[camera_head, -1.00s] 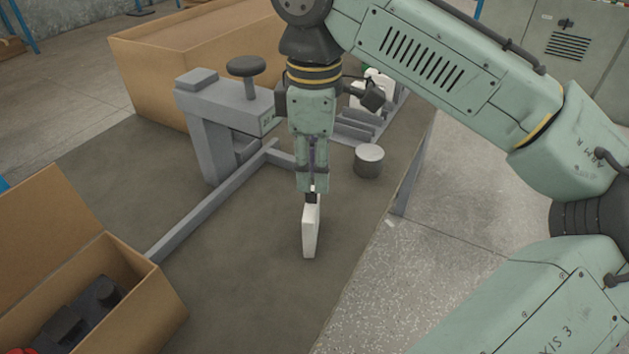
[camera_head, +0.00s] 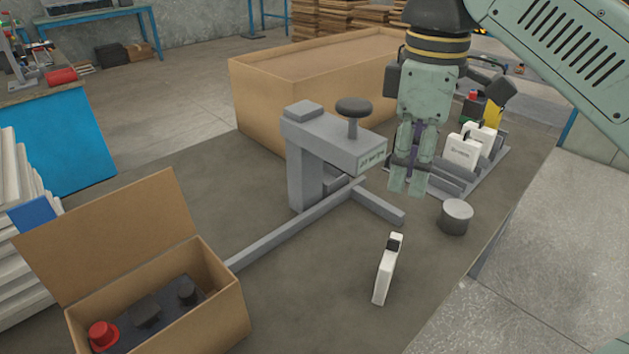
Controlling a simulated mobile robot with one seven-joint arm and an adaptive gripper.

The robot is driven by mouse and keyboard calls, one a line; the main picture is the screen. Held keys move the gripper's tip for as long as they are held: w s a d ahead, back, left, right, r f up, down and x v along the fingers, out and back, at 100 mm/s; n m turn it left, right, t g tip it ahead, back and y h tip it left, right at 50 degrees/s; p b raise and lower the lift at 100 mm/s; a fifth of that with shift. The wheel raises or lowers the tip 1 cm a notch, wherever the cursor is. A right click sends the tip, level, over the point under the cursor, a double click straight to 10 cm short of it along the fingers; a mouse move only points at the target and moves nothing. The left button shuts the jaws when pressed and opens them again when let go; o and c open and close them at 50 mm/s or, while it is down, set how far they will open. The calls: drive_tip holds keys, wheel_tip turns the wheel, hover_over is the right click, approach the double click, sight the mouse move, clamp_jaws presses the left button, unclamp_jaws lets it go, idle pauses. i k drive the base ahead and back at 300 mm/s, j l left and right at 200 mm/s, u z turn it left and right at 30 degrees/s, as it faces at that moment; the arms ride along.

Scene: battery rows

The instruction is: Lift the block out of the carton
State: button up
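The open cardboard carton (camera_head: 205,322) stands at the lower left with one flap up. Inside it lies a dark block (camera_head: 165,300) with a red knob and black knobs on top. The carton's front wall hides its lower part. My gripper (camera_head: 408,188) hangs over the table at the upper right, pointing down, well apart from the carton. Its fingers look open with a narrow gap and hold nothing.
A thin white cell (camera_head: 384,275) stands alone on the grey table (camera_head: 330,315). A grey press (camera_head: 305,165) with a long foot stands mid-table. A grey cylinder (camera_head: 457,217), a rack with white cells (camera_head: 462,152) and a large carton (camera_head: 270,110) are near.

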sight(151, 314)
drive_tip(key=u, duration=0.95)
